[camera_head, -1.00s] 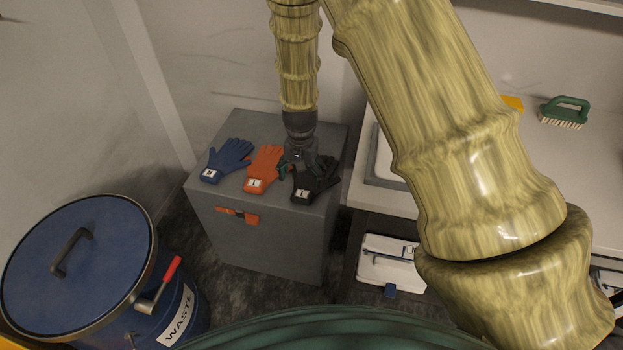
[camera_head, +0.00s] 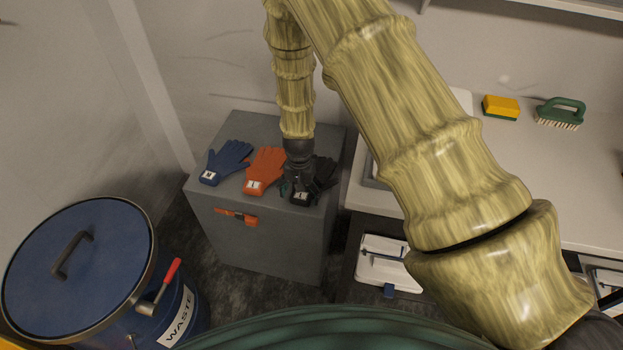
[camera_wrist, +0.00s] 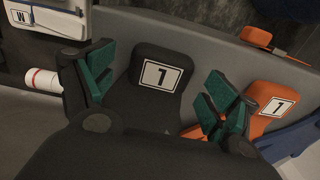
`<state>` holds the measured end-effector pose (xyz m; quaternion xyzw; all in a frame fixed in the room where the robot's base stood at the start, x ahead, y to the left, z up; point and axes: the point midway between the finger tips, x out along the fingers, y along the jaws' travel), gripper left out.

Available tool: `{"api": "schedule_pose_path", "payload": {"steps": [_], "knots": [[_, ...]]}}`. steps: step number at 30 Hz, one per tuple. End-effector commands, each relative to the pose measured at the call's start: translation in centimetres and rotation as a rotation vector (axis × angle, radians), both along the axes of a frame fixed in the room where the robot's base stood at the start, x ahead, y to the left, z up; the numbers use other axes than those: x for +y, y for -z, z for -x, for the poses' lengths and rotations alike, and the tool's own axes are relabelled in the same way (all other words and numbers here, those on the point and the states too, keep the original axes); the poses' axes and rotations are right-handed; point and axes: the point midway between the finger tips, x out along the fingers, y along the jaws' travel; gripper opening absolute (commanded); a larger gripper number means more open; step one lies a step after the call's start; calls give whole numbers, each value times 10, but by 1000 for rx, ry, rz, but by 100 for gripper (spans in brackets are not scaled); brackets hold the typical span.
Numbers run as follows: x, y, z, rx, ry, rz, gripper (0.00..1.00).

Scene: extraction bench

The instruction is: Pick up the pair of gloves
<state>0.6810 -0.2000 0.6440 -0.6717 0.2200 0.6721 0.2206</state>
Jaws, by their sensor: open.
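A pair of black gloves (camera_head: 326,174) lies on top of a grey cabinet, at its right side. An orange pair (camera_head: 264,168) lies to its left and a blue pair (camera_head: 226,160) farther left. My gripper (camera_head: 298,190) is over the black gloves and hides part of them. In the wrist view my gripper (camera_wrist: 155,95) is open, its green-padded fingers on either side of the black cuff (camera_wrist: 158,77) with its white label. The right finger is close to the orange cuff (camera_wrist: 271,103). I cannot tell whether the fingers touch the gloves.
The grey cabinet (camera_head: 250,240) has an orange handle on its front. A blue waste drum (camera_head: 110,250) stands at the left. A counter with a yellow sponge (camera_head: 501,107) and green brush (camera_head: 561,112) is at the right. A white case (camera_head: 385,262) is below it.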

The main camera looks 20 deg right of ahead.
Motion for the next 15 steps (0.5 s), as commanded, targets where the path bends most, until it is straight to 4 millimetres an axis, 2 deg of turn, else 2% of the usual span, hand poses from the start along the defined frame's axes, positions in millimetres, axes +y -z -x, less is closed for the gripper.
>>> {"api": "schedule_pose_path", "payload": {"steps": [9,15], "knots": [[0,2,0,-1,0,1,86],[0,2,0,-1,0,1,49]]}}
